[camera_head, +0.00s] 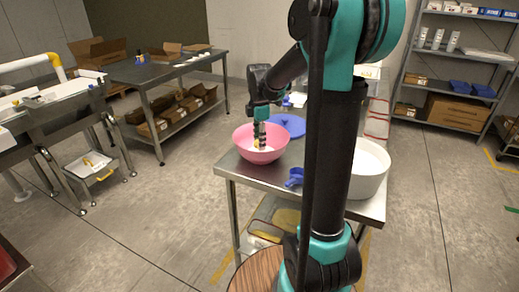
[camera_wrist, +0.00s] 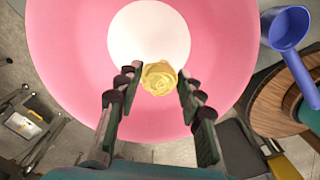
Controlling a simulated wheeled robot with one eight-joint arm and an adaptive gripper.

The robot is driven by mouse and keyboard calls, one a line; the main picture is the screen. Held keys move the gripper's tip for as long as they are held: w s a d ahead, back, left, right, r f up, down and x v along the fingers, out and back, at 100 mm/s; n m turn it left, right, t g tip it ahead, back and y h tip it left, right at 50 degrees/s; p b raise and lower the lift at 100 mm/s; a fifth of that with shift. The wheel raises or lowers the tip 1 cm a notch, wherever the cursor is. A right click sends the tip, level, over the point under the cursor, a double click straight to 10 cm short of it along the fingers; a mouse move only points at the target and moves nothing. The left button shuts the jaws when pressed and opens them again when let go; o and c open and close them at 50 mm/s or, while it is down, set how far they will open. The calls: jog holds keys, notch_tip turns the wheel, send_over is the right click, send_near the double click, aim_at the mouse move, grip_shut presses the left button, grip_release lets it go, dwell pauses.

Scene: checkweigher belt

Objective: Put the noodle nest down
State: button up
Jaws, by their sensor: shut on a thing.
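The noodle nest (camera_wrist: 160,78) is a small pale yellow coil between the fingertips of my gripper (camera_wrist: 154,76), which is shut on it. The pink bowl (camera_wrist: 62,60) lies under it in the wrist view, with a white round patch at its bottom. In the head view my gripper (camera_head: 261,142) points down inside the rim of the pink bowl (camera_head: 246,154), and only a bit of yellow shows there. Whether the nest touches the bowl's bottom I cannot tell.
The bowl stands on a steel table (camera_head: 262,176). A blue scoop (camera_head: 295,178) lies in front of it, a blue round thing (camera_head: 291,124) is behind it, and a white tub (camera_head: 370,172) stands to the right. A conveyor (camera_head: 60,112) is at the far left.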

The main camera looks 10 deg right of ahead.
jog(key=shift+f, duration=1.95)
jog(key=shift+f, duration=0.4)
jog(key=shift+f, duration=0.2)
jog(key=o, duration=0.9)
jog(key=shift+r, duration=0.15)
notch_tip(320, 180, up, 13)
